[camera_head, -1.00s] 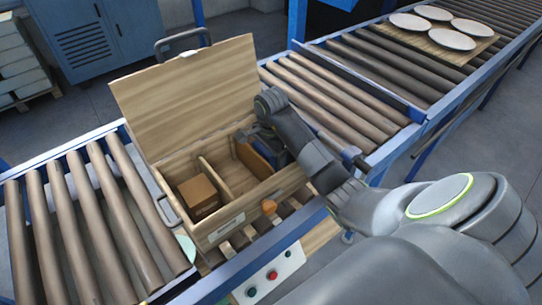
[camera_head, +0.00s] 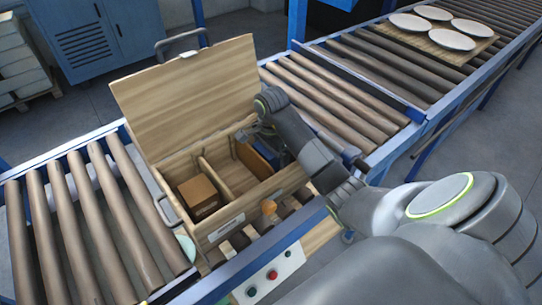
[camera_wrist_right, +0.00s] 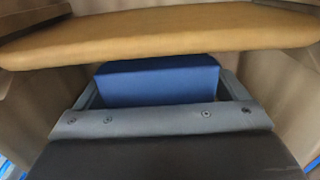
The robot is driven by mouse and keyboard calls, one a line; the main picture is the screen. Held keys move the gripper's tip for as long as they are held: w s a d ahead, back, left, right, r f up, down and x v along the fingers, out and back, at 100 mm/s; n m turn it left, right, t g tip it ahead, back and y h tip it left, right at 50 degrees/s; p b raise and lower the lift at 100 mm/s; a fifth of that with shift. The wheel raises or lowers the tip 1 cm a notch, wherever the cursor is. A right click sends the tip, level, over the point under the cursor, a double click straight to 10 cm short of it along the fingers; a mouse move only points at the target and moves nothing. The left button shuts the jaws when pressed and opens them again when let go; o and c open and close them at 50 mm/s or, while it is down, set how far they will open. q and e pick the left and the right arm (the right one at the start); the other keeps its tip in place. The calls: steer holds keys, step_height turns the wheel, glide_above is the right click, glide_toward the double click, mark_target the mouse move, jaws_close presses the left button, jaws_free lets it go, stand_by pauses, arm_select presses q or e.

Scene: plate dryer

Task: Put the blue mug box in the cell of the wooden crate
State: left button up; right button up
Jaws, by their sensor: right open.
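The wooden crate (camera_head: 228,219) stands on the roller conveyor with its lid raised, and inner dividers split it into cells. The blue mug box (camera_head: 264,149) is down in the right-hand cell, partly hidden by my right gripper (camera_head: 261,133). In the right wrist view the box (camera_wrist_right: 158,80) shows as a blue block just beyond the gripper body, with a grey finger part on each side. The right gripper (camera_wrist_right: 158,92) is open at the cell. A wooden panel edge (camera_wrist_right: 160,35) crosses the wrist view above the box. My left gripper is not in view.
A brown box (camera_head: 198,192) sits in the crate's left cell, and the middle cell (camera_head: 228,172) looks empty. The raised lid (camera_head: 185,95) stands behind. White plates (camera_head: 452,40) lie on a board farther along the conveyor. A button panel (camera_head: 270,275) is in front.

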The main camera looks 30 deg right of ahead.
step_height(320, 180, up, 17)
steer(key=p, duration=1.5)
steer(key=shift+f, duration=0.1)
